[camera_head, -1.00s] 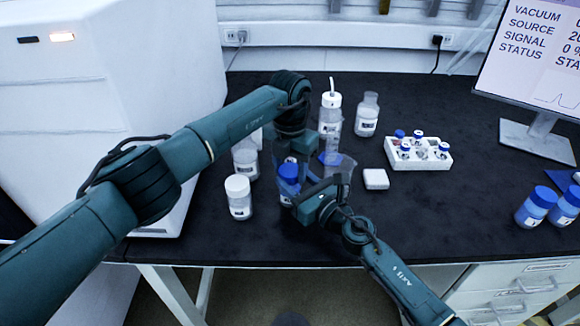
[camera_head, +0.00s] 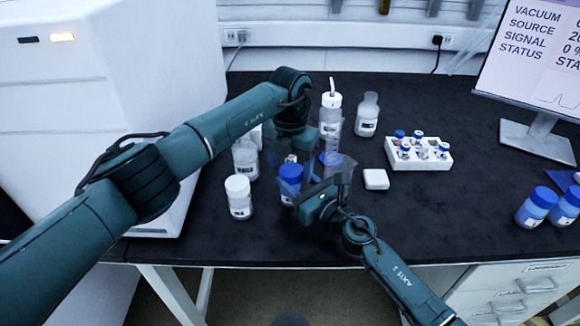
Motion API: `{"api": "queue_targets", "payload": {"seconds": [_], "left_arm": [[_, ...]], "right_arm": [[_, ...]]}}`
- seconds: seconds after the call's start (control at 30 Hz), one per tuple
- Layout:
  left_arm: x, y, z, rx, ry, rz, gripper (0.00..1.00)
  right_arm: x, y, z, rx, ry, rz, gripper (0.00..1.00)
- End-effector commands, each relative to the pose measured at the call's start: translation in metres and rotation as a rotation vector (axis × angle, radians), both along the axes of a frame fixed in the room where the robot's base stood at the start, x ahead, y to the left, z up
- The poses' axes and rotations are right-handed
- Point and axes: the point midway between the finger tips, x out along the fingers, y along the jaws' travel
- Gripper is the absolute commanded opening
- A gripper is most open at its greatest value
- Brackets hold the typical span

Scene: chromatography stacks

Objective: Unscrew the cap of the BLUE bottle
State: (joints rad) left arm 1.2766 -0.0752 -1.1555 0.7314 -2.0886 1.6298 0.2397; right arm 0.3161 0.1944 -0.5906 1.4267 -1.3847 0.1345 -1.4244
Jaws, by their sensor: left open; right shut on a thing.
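The blue-capped bottle (camera_head: 289,185) stands upright near the front of the dark bench, its blue cap (camera_head: 290,172) on top. My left gripper (camera_head: 289,163) comes down from above, open, with its fingers around the cap's sides. My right gripper (camera_head: 293,194) reaches in from the front right and is shut on the bottle's body. Its fingers partly hide the bottle. Whether the cap is loosened on its thread cannot be seen.
A white-capped bottle (camera_head: 239,196) stands close on the left. A clear beaker (camera_head: 340,169) and a wash bottle (camera_head: 330,114) stand near the right side. A white vial rack (camera_head: 418,153) is further right. Two blue-capped bottles (camera_head: 537,205) (camera_head: 565,205) stand at the right edge.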

Motion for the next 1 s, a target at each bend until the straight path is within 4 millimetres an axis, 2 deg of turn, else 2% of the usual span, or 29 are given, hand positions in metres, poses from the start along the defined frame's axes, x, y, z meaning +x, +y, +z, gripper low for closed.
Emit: {"api": "queue_targets", "payload": {"seconds": [0.23,0.47,0.5,0.8,1.0], "left_arm": [[0.001,0.000,0.035,-0.001,-0.006,0.001,0.68],[0.001,0.000,0.038,-0.001,-0.003,0.000,0.68],[0.001,0.000,0.038,-0.001,-0.003,0.000,0.68],[0.000,0.000,0.038,-0.001,-0.003,0.000,0.68],[0.001,0.000,0.038,-0.001,-0.003,0.000,0.68]], "right_arm": [[-0.001,0.001,-0.001,0.000,0.001,0.004,0.00],[-0.001,0.001,-0.001,0.000,0.001,0.003,0.00],[-0.001,0.001,-0.001,0.000,0.001,0.003,0.46],[-0.001,0.001,-0.001,0.000,0.001,0.002,0.70],[-0.001,0.001,-0.001,0.000,0.001,0.002,0.70]]}}
